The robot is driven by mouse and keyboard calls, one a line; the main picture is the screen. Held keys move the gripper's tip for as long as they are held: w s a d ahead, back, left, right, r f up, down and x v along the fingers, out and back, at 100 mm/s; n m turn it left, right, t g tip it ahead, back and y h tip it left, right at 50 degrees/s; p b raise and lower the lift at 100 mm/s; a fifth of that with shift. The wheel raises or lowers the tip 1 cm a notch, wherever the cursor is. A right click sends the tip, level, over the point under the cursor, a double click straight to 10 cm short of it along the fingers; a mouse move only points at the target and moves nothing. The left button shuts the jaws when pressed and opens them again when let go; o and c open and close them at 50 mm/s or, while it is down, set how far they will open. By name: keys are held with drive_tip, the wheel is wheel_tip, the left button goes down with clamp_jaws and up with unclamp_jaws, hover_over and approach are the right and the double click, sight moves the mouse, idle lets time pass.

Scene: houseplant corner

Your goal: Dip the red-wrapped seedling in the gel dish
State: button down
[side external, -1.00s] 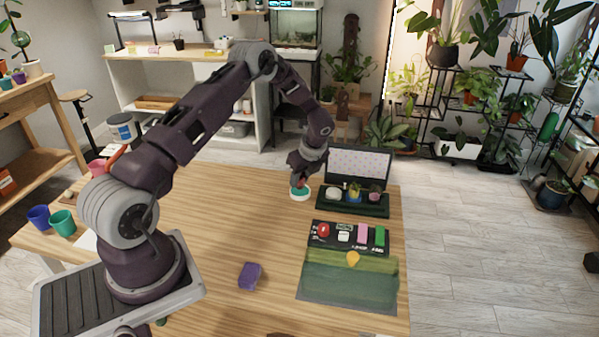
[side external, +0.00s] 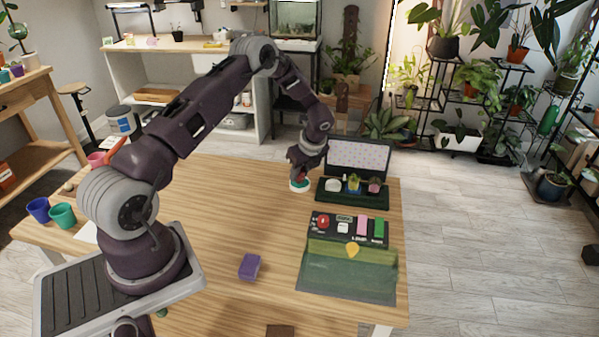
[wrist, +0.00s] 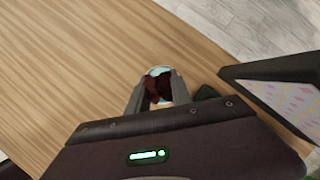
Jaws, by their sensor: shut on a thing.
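The gel dish (side external: 299,187) is a small white round dish with teal gel, on the wooden table left of the dark green tray. My gripper (side external: 300,174) is over the dish, pointing down. It is shut on the red-wrapped seedling, whose dark red wrap (wrist: 159,88) shows between the fingers in the wrist view. The dish's pale teal rim (wrist: 159,71) shows just behind the wrap there. The seedling's lower end is at or just above the gel; I cannot tell whether it touches.
The dark green tray (side external: 351,199) with a raised dotted lid (side external: 360,158) and small pots stands close on the right. A green mat (side external: 346,280) with several coloured items lies nearer. A purple block (side external: 249,266) sits on the table. The table's middle is clear.

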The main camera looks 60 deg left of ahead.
drive_tip(key=shift+f, duration=0.4)
idle(0.7)
drive_tip(key=shift+r, duration=3)
